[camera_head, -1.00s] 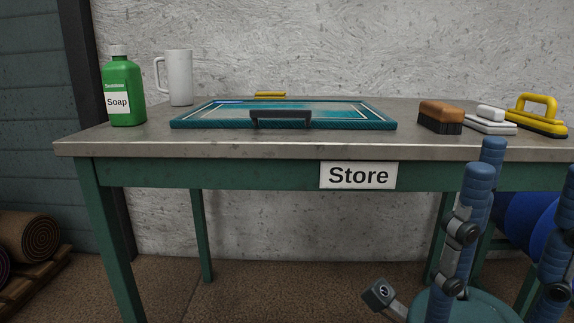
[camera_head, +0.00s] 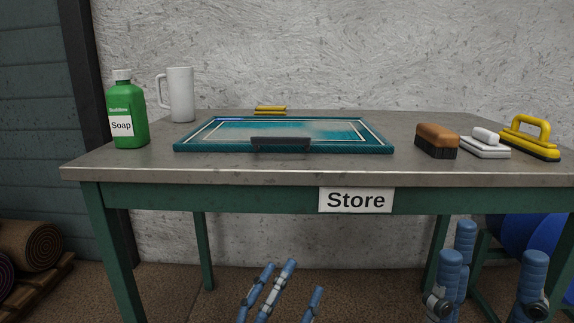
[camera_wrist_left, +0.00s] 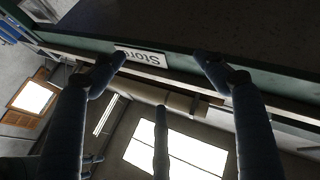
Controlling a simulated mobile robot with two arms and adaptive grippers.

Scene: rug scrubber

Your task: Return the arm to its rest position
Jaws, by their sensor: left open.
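My left gripper (camera_head: 290,276) shows at the bottom middle of the head view, low in front of the table, with blue fingers pointing up. In the left wrist view my left gripper (camera_wrist_left: 160,76) has its fingers spread apart with nothing between them. The Store sign (camera_wrist_left: 140,57) lies beyond the fingertips. My right gripper (camera_head: 489,256) stands at the lower right of the head view, its fingers upright, apart and empty. Its lower part is cut off by the frame edge.
A table (camera_head: 270,177) carries a green soap bottle (camera_head: 126,105), a white jug (camera_head: 180,95), a teal-framed tray (camera_head: 284,135), a brown brush (camera_head: 436,139), a white brush (camera_head: 485,146) and a yellow-handled scrubber (camera_head: 530,135). Rolled rugs (camera_head: 30,247) lie at left.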

